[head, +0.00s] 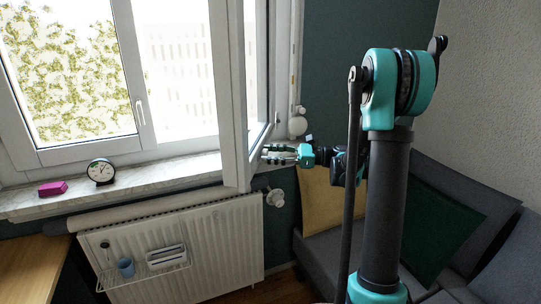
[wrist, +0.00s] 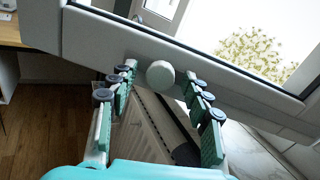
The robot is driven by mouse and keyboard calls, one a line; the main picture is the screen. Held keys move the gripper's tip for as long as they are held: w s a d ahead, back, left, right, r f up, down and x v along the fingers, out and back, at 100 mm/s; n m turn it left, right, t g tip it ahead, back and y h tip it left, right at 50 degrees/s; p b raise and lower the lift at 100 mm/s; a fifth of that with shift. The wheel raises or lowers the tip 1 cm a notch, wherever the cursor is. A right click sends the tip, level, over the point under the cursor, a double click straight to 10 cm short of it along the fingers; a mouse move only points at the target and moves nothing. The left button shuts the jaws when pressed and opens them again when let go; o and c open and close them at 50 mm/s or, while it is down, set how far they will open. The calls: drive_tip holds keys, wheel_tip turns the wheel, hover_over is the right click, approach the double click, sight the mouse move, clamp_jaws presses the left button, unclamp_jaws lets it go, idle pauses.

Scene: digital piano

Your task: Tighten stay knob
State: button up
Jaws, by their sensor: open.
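The stay knob looks like a round white knob (wrist: 160,74) on the lower rail of the open window sash (wrist: 110,35) in the wrist view. My gripper (wrist: 163,80) is open, with one finger to the left of the knob and one to the right. Gaps show on both sides, so the fingers do not visibly touch it. How far the fingertips are from it in depth I cannot tell. In the head view my gripper (head: 272,153) is beside the lower part of the swung-open sash (head: 232,95); the knob is not visible there.
A marble sill (head: 130,187) holds a black clock (head: 101,171) and a magenta box (head: 53,188). Below are a radiator (head: 215,250) with a valve (head: 274,197) and a hanging rack with a blue cup (head: 125,267). A grey sofa (head: 330,250) with cushions stands at the right.

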drive_tip(key=s+d, duration=0.1)
drive_tip(key=d, duration=1.1)
drive_tip(key=shift+s, duration=0.15)
drive_tip(key=s+a+f+n+h, duration=0.2)
drive_tip(key=s+f+n+h, duration=0.15)
drive_tip(key=s+f, duration=0.25)
drive_tip(key=s+a+f+n+h, duration=0.3)
drive_tip(key=s+f+h, duration=0.2)
drive_tip(key=s+d+f+n+t+h, duration=0.2)
drive_tip(key=s+d+f+n+h, duration=0.7)
drive_tip(key=s+d+n, duration=0.2)
drive_tip(key=shift+s+d+f, duration=0.2)
drive_tip(key=shift+s+f, duration=0.05)
drive_tip(key=shift+s, duration=0.95)
